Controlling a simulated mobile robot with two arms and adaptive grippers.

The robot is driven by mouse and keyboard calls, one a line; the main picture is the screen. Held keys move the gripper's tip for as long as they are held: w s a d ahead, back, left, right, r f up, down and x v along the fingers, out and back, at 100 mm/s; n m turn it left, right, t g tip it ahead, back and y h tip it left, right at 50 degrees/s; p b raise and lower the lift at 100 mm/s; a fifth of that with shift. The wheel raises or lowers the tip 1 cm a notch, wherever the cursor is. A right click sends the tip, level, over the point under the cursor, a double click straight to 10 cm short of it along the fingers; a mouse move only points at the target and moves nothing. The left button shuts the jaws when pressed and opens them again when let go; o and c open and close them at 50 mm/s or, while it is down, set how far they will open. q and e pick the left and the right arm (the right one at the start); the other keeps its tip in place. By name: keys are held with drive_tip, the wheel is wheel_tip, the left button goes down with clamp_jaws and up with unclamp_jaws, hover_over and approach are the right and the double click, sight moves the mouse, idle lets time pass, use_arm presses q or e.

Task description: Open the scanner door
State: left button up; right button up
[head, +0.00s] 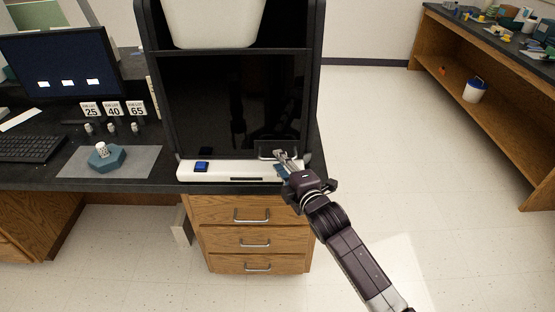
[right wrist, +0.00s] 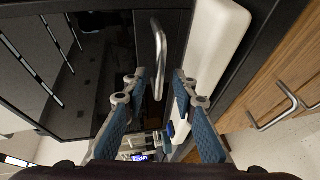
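The scanner (head: 313,60) is a tall black cabinet on the dark counter. Its dark glossy door (head: 200,100) looks shut. A silver bar handle (head: 270,154) sits at the door's lower right; it also shows in the right wrist view (right wrist: 159,50). My right gripper (head: 281,158) is at the handle, partly covering it in the head view. In the right wrist view its blue-padded fingers (right wrist: 160,82) are apart, with the handle's near end in line with the gap. I cannot tell whether they touch it. My left gripper is not in view.
A white base strip with a blue button (head: 201,167) runs below the door. Left of it are a grey mat (head: 135,168) with a blue hexagonal holder, number cards and a monitor (head: 62,62). Wooden drawers (head: 250,215) are below. The floor to the right is clear.

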drive_tip(key=shift+x, duration=1.2)
clamp_jaws()
